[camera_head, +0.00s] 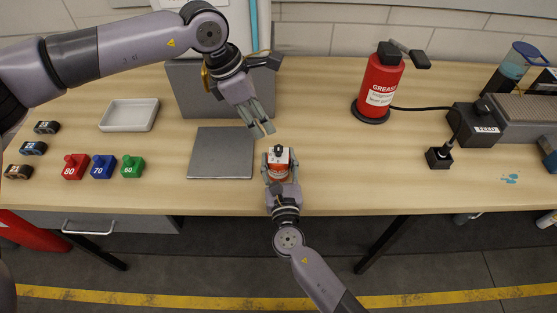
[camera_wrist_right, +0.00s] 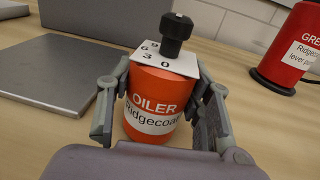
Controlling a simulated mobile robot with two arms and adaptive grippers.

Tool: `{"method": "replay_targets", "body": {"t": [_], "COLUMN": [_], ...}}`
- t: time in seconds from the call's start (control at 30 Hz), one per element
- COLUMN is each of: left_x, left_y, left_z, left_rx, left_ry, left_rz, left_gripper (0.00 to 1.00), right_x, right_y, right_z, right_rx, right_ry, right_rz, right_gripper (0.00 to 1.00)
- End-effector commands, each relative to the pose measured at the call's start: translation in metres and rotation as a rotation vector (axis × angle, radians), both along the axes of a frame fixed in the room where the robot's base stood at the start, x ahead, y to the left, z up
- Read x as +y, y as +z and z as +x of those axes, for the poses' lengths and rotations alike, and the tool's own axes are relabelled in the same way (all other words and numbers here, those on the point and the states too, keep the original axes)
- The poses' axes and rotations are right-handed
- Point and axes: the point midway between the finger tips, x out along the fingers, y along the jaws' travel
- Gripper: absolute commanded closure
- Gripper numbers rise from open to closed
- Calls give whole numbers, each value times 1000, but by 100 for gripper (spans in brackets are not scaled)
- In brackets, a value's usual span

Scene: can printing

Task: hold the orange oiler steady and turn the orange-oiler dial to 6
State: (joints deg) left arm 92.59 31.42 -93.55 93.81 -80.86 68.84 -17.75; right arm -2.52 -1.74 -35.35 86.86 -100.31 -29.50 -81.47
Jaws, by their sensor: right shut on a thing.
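The orange oiler (camera_head: 278,172) stands upright on the table near the front edge. In the right wrist view the oiler (camera_wrist_right: 153,95) shows a white label, a white dial plate (camera_wrist_right: 165,60) with digits 6, 9, 3 and 0, and a black knob (camera_wrist_right: 175,32) on top. My right gripper (camera_head: 278,162) is shut on the oiler, one finger on each side. My left gripper (camera_head: 262,130) hangs above and left of the oiler, apart from it, with its fingers pointing down. Its finger gap is hard to make out. The dial's exact setting cannot be read.
A grey plate (camera_head: 222,152) lies left of the oiler. A red grease can (camera_head: 381,85) stands back right, cable (camera_head: 420,108) running to a feed box (camera_head: 476,128). Coloured weights (camera_head: 102,167) and a white tray (camera_head: 129,115) are at left. Table right of the oiler is clear.

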Motion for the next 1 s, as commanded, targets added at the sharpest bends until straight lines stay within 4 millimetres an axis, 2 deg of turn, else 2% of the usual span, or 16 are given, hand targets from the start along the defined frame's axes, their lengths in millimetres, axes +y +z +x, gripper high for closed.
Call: {"method": "replay_targets", "body": {"t": [0.2, 0.37, 0.5, 0.7, 0.87, 1.0], "left_x": [-5, -30, -62, -96, -106, -103], "left_y": [-4, -18, -28, -25, -18, -15], "left_z": [-4, -28, -57, -89, -98, -98], "left_rx": [21, 147, 350, 690, 977, 1237], "left_ry": [11, 86, 224, 464, 677, 872], "left_rz": [-22, -151, -333, -578, -742, -862], "left_gripper": [60, 60, 60, 60, 60, 60], "right_x": [0, 0, 0, 0, 0, 0], "right_y": [0, 0, 0, 0, 0, 0], "right_z": [0, 0, 0, 0, 0, 0], "right_rx": [0, 0, 0, 1, 1, 1], "right_ry": [0, 0, 0, 0, 0, 0], "right_rz": [0, 0, 0, 0, -1, 0], "right_gripper": [93, 93, 93, 93, 93, 93]}}
